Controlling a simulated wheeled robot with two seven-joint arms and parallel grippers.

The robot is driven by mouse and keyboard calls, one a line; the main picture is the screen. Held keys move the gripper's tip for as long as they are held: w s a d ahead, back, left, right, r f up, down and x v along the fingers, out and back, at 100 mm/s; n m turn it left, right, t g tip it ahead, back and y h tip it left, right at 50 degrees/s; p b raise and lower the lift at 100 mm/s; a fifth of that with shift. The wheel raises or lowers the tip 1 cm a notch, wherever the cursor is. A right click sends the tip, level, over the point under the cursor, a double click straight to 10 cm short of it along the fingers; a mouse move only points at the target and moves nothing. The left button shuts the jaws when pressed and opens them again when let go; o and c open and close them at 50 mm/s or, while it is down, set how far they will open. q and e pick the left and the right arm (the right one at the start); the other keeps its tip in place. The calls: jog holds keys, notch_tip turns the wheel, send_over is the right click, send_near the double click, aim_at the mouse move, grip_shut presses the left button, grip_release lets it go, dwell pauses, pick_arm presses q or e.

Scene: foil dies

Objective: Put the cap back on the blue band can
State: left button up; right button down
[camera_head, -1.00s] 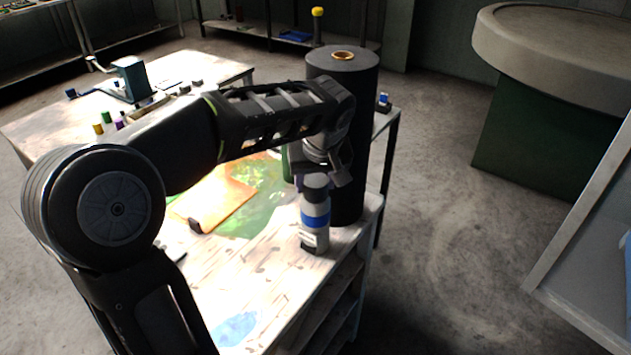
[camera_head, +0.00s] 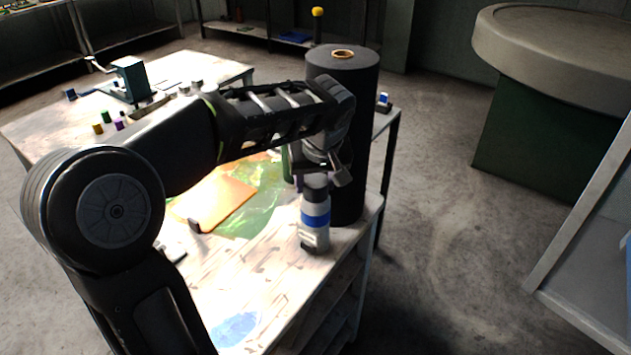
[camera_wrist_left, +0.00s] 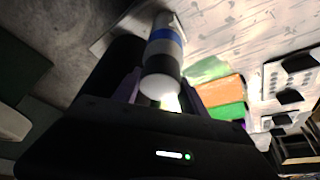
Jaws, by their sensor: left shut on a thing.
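The blue band can (camera_head: 315,218) stands upright near the table's right edge, grey with a blue band. It also shows in the left wrist view (camera_wrist_left: 165,38). A dark grey cap (camera_head: 315,188) is at the can's top, in line with it; I see no clear gap between them. In the left wrist view the cap (camera_wrist_left: 161,70) has a pale round end between the fingers. My left gripper (camera_head: 322,170) is shut on the cap from above; the arm hides part of the grip. My right gripper is not in view.
A tall dark roll (camera_head: 347,110) stands close behind the can. A green bottle is partly hidden left of the gripper. An orange sheet (camera_head: 222,200) and green foil (camera_head: 262,205) lie to the left. Bare tabletop (camera_head: 265,275) is in front.

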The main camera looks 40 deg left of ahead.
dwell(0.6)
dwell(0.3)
pick_arm(q)
jog(key=o, duration=1.4)
jog(key=shift+c, duration=0.2)
jog(key=shift+o, duration=0.5)
jog(key=o, duration=0.4)
jog(key=shift+r, duration=0.15)
jog(key=shift+r+p, duration=2.1)
jog(key=shift+r, duration=1.25)
